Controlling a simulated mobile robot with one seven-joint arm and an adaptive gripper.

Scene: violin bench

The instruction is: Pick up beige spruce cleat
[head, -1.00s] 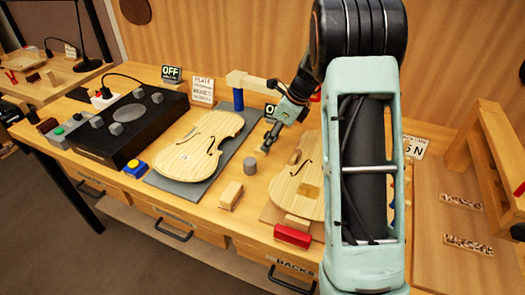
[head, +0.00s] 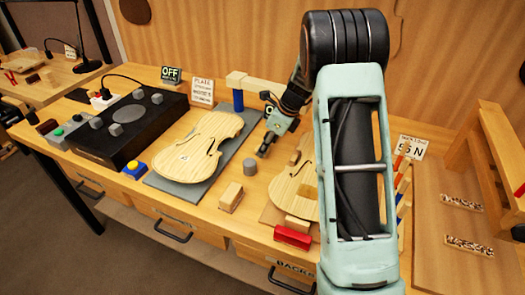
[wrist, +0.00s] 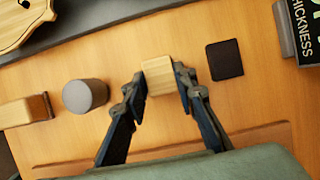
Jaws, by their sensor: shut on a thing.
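The beige spruce cleat (wrist: 157,74) is a small pale wooden block. In the wrist view it sits between the two dark fingertips of my gripper (wrist: 161,82), which are shut on it from both sides. In the head view my gripper (head: 264,150) is low over the bench, between the violin plate on the grey mat and the plate at the right. The cleat is hard to make out there. Whether it still touches the bench I cannot tell.
A grey cylinder (wrist: 85,96) stands to the left of the cleat in the wrist view, with a wooden block (wrist: 24,111) beyond it. A dark square (wrist: 225,60) lies close on the right. In the head view a violin plate (head: 200,148) and a red block (head: 292,237) are nearby.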

